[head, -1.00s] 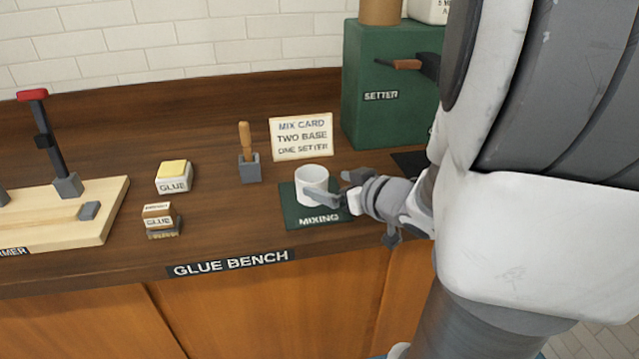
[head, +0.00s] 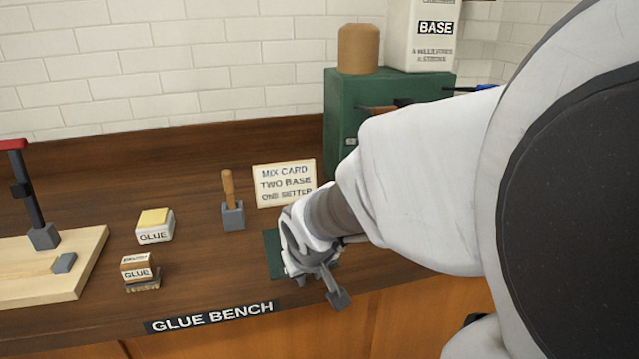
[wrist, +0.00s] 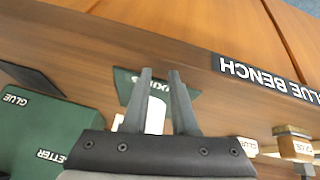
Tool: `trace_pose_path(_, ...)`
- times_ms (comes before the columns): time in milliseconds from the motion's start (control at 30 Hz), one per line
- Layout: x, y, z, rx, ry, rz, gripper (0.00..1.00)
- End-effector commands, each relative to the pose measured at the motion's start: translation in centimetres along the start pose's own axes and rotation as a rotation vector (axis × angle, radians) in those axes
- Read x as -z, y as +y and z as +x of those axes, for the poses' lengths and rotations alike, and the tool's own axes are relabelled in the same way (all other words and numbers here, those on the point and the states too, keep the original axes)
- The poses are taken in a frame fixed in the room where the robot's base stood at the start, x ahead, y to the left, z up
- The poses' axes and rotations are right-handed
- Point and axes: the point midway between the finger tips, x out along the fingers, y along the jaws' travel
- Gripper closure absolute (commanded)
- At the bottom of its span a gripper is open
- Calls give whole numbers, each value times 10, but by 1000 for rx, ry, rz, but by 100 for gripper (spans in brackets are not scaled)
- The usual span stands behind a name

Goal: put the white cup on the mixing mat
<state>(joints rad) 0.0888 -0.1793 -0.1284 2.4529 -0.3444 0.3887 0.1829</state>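The green mixing mat (head: 271,250) lies on the bench, mostly covered by my gripper in the head view. Its left strip shows there, and its far part shows in the wrist view (wrist: 124,84). The white cup (wrist: 156,117) shows only in part in the wrist view, between and left of my gripper's fingers, over the mat area. The cup is hidden behind my gripper in the head view. My gripper (wrist: 160,72) has its two fingers apart, with a gap between the tips; I cannot tell whether either finger touches the cup.
The mix card (head: 284,183) stands behind the mat. A wooden-handled tool in a grey holder (head: 232,215) and glue blocks (head: 155,227) stand to the left. A green setter box (head: 345,110) is at the back right. Bare bench lies between the blocks and the mat.

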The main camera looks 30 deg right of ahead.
Motion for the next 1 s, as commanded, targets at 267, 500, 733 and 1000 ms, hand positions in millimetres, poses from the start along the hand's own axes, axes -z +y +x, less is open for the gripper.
trace_pose_path(267,-56,-57,-142,167,63,-39,0)
trace_pose_path(500,-71,-70,-151,209,15,-65,0)
trace_pose_path(733,-69,-70,-152,209,17,-64,0)
trace_pose_path(1000,-52,-64,-184,209,18,-64,0)
